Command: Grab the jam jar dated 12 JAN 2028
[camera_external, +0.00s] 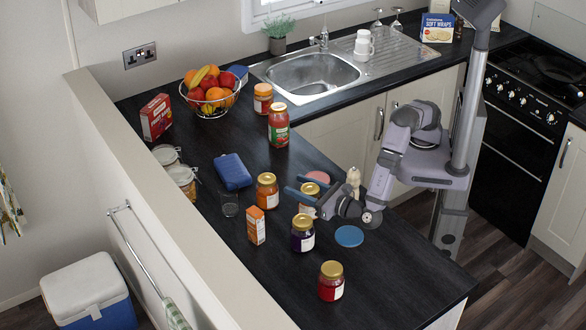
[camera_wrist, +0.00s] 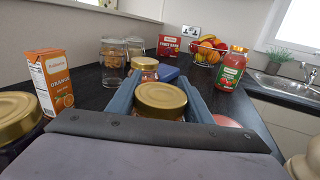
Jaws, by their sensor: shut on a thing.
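My gripper (camera_external: 292,184) has its two blue fingers on either side of a gold-lidded jam jar (camera_external: 310,189), shut on it. In the wrist view this jar's lid (camera_wrist: 161,98) fills the gap between the fingers. I cannot tell whether its base touches the counter, and its date is not readable. An orange-coloured jar (camera_external: 267,192) stands just beyond the fingertips and also shows in the wrist view (camera_wrist: 145,69). A dark purple jar (camera_external: 302,235) and a red jar (camera_external: 331,283) stand nearer the front. No dates are legible.
An orange juice carton (camera_external: 256,226), a glass (camera_external: 229,205) and a blue case (camera_external: 232,171) are close by. A blue disc (camera_external: 349,236) and a pink disc (camera_external: 317,177) lie on the dark counter (camera_external: 375,285). A tall sauce jar (camera_external: 279,126) stands further back.

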